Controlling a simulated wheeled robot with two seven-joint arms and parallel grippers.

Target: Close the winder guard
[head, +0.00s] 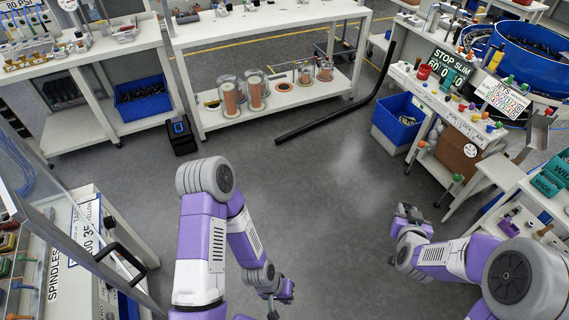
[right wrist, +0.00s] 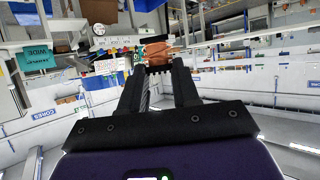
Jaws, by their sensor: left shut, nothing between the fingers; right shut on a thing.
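What looks like the winder guard (head: 58,238), a clear panel with a grey frame, is at the left edge of the head view. It stands tilted over the bench with the SPINDLES label. A black bar handle (head: 122,256) is near its lower right. My left gripper (head: 287,291) is shut and empty, low in the middle of the head view, well right of the handle and apart from it. My right gripper (head: 409,211) is over the floor at the right, far from the guard. In the right wrist view its fingers (right wrist: 158,72) are shut on a small copper-brown thing (right wrist: 157,52).
A white bench (head: 270,35) with spools on its lower shelf crosses the back. A black box (head: 181,136) and a long black bar (head: 335,120) are on the floor. White benches and a blue bin (head: 398,122) line the right. The middle floor is clear.

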